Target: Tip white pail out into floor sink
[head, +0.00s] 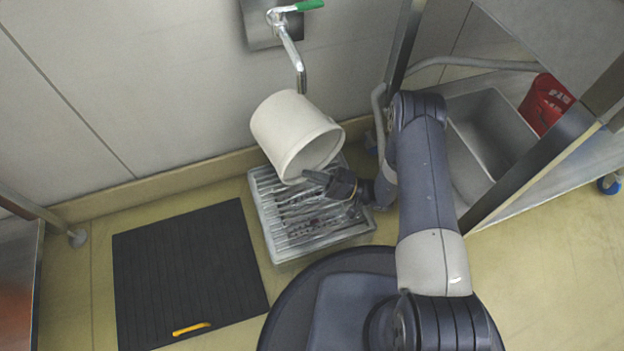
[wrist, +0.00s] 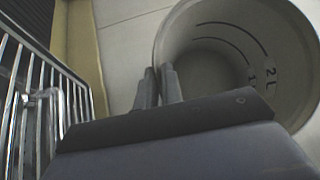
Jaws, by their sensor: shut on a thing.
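The white pail (head: 288,128) is tilted on its side above the floor sink, its mouth facing down and toward the lower right. My gripper (head: 318,178) is shut on the pail's rim. In the wrist view my gripper's fingers (wrist: 158,84) pinch the near wall of the pail (wrist: 185,45). The pail's inside shows volume marks and no visible contents. The floor sink (head: 262,205) has a metal grate and stands against the wall under the pail. Its grate bars (wrist: 62,105) show at the left of the wrist view. Small dark bits and wet-looking streaks lie on the grate.
A tap with a green lever (head: 300,6) hangs on the wall above the pail. A black mat (head: 185,270) with a yellow-handled thing (head: 191,329) lies left of the sink.

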